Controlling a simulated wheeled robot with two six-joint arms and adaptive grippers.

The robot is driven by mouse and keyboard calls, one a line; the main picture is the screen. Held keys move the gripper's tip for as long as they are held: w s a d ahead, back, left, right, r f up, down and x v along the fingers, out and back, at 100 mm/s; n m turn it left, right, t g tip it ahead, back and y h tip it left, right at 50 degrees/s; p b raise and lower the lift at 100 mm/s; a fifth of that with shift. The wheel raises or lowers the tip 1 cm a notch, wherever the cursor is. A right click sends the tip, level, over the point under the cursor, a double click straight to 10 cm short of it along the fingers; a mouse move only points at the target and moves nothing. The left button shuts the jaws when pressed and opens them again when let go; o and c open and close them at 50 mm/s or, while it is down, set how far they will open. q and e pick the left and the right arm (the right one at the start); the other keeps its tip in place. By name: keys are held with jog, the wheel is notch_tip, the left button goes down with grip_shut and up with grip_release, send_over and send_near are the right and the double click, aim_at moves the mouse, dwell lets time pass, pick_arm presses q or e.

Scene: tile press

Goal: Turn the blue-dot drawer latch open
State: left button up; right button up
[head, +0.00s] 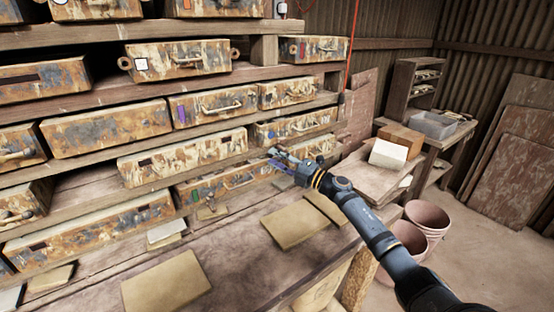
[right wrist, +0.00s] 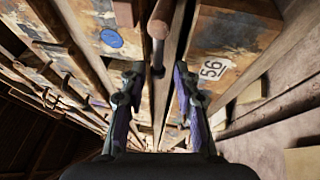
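In the right wrist view, a round blue dot (right wrist: 111,38) marks the rusty, patchy drawer front on the upper left. A brown rod-like piece with a rounded end (right wrist: 158,28), probably the latch, stands in the gap beside that drawer. My right gripper (right wrist: 157,80) is open, and its two fingers point towards this gap. The rod shows between and beyond the fingertips, and I see no contact. In the head view my right gripper (head: 274,158) is at the front of the lower right drawers. My left gripper is in neither view.
A drawer marked 56 (right wrist: 230,50) lies right of the fingers in the wrist view. In the head view, a workbench (head: 225,250) with flat tan tiles (head: 295,224) runs below. Pink buckets (head: 427,217) stand on the floor at right.

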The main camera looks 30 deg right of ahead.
jog(key=v, duration=1.2)
dwell(0.6)
